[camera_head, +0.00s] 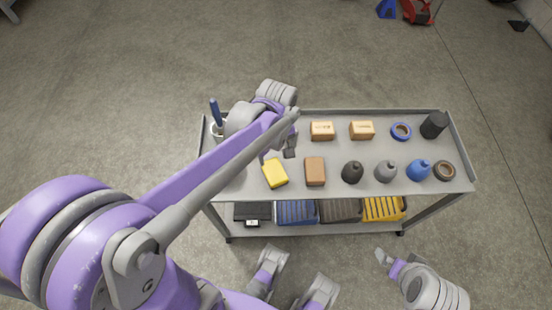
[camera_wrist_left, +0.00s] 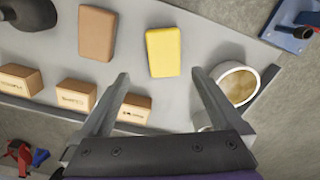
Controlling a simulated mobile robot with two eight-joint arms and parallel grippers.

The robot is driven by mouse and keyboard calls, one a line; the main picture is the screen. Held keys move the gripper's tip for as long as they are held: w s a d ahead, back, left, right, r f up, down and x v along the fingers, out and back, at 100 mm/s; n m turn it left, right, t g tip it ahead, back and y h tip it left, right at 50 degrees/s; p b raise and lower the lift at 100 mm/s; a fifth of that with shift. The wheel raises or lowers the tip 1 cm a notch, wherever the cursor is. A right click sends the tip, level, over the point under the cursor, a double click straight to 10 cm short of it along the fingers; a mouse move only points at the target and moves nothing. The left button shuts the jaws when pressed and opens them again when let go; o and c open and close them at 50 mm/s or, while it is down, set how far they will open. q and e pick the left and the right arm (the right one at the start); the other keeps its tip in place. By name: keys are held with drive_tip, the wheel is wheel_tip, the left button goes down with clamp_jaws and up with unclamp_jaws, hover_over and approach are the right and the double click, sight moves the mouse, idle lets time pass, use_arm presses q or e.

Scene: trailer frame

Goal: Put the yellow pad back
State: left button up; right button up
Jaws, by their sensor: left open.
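The yellow pad (camera_head: 275,173) lies flat on the cart's grey top tray (camera_head: 240,189), near its front edge and left of the brown pad (camera_head: 315,171). In the left wrist view the yellow pad (camera_wrist_left: 163,52) lies just beyond and between the open fingertips. My left gripper (camera_head: 290,146) hangs over the tray behind the yellow pad, open and empty; its two fingers also show in the left wrist view (camera_wrist_left: 165,82). My right gripper (camera_head: 383,256) is off the cart at the lower right; its jaws are too small to read.
Small cardboard boxes (camera_head: 322,131) stand behind the pads. A white round container (camera_wrist_left: 237,85) is close to one finger. The lower shelf holds several cases (camera_head: 297,212). The tray has a raised rim.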

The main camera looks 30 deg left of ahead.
use_arm(q)
drive_tip(key=s+d+r+m+t, duration=0.1)
drive_tip(key=s+d+m+t, duration=0.2)
drive_tip(key=s+m, duration=0.7)
drive_tip(key=shift+s+r+m+t, duration=0.15)
drive_tip(key=shift+s+m+t, duration=0.25)
drive_tip(key=shift+s+t, duration=0.5)
drive_tip(key=shift+w+d, duration=0.1)
